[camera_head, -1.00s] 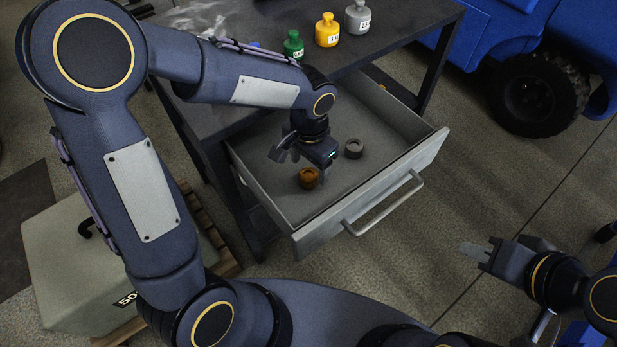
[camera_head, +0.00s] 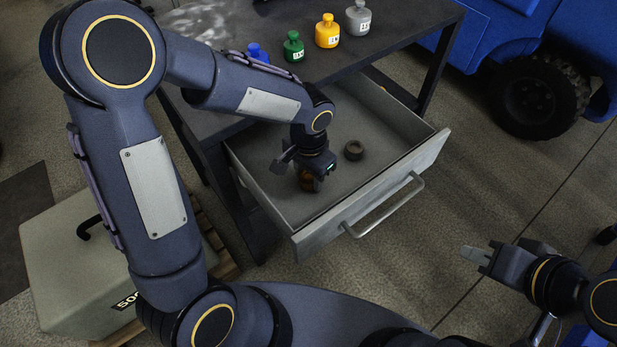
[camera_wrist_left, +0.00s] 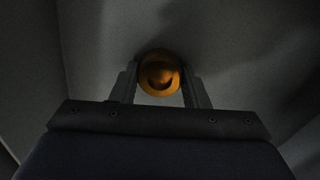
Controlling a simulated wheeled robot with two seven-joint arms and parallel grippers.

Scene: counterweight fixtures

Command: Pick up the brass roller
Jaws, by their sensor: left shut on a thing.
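The brass roller (camera_head: 306,184) is a small brown-orange ring-like piece in the open drawer, partly hidden under my left gripper (camera_head: 312,178) in the head view. In the left wrist view the roller (camera_wrist_left: 160,73) sits between the two fingers of my left gripper (camera_wrist_left: 160,88), which are shut on it. It appears at or near the drawer floor; I cannot tell whether it is lifted. My right gripper (camera_head: 478,257) is over the floor at the lower right, empty; its finger gap is not clear.
A large pale block (camera_head: 70,270) stands at the lower left.

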